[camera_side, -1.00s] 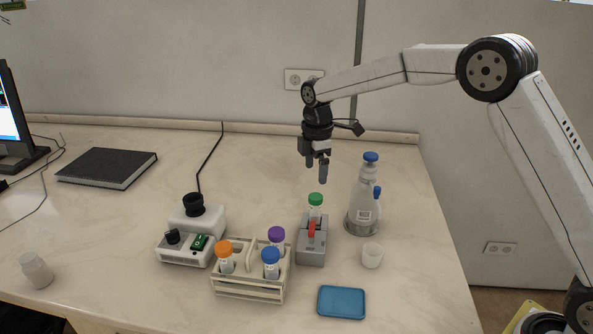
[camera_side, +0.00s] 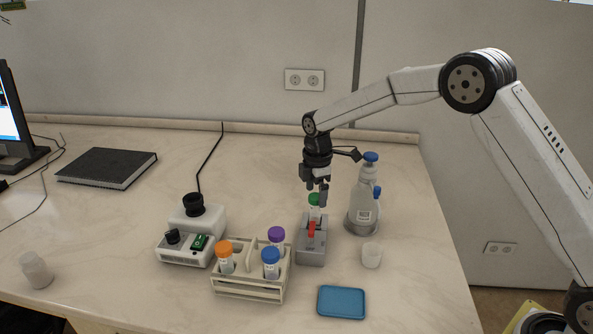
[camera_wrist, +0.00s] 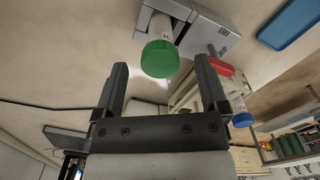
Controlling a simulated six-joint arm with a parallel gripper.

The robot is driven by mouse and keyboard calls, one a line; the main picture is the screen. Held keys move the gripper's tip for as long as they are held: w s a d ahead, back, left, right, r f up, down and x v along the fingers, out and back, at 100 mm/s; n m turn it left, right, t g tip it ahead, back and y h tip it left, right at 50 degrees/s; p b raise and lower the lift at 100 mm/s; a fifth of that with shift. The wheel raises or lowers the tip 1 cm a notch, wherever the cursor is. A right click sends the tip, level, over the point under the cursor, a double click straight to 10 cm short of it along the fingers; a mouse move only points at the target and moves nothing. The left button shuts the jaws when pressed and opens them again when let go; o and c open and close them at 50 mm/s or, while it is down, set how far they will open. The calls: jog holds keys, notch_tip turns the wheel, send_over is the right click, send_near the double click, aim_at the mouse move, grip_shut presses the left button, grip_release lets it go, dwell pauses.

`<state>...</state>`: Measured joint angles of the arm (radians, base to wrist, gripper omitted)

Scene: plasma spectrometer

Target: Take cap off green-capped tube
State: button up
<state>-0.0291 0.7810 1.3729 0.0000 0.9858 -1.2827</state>
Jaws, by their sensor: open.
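The green-capped tube stands upright in a grey holder (camera_side: 311,252) with a red lever (camera_side: 312,229). Its green cap (camera_side: 314,199) is on the tube. In the wrist view the green cap (camera_wrist: 160,59) lies ahead of and between the lines of the two fingers, with the pale tube (camera_wrist: 160,27) beyond it. My gripper (camera_side: 317,192) is open and empty, pointing down, with its fingertips at about the height of the cap in the side view. In the wrist view my gripper (camera_wrist: 162,73) shows both fingers apart. I cannot tell whether a finger touches the cap.
A rack (camera_side: 248,286) with orange-, purple- and blue-capped tubes stands left of the holder. A bottle (camera_side: 362,205) stands close on the right, with a small white cup (camera_side: 371,255) and a blue tray (camera_side: 341,302) in front. A white device (camera_side: 192,245) is further left.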

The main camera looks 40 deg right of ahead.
jog(key=shift+f, duration=0.4)
grip_shut()
